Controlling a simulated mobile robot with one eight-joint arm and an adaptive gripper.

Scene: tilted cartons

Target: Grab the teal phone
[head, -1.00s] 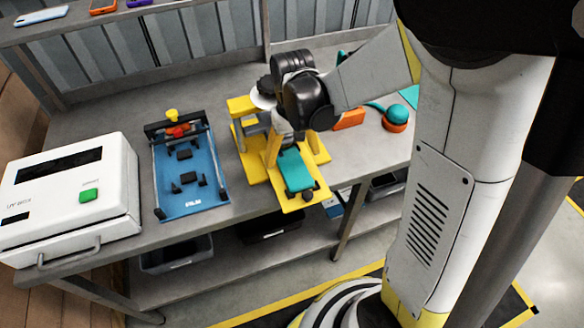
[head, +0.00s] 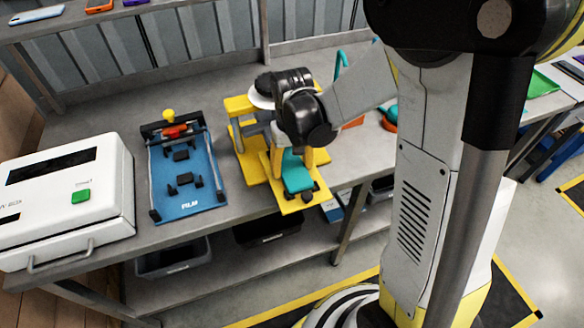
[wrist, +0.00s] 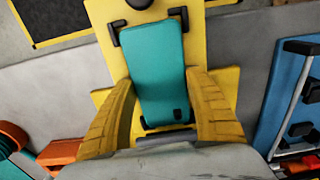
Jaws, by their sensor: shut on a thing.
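The teal phone (wrist: 156,68) lies flat, back up, on a yellow fixture (wrist: 215,45) with black corner stops; a camera patch shows at its lower right in the wrist view. In the head view the phone (head: 296,174) is partly covered by my arm. My gripper (wrist: 160,92) has its two yellow fingers on either side of the phone, shut on its long edges. The phone still lies on the fixture plate between the stops. In the head view my gripper (head: 300,155) is mostly hidden behind my wrist.
A blue film jig (head: 190,205) and a white UV box (head: 65,200) stand left of the fixture on the grey bench. A teal-and-orange item (head: 389,117) lies to the right. Phones lie on the shelf above.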

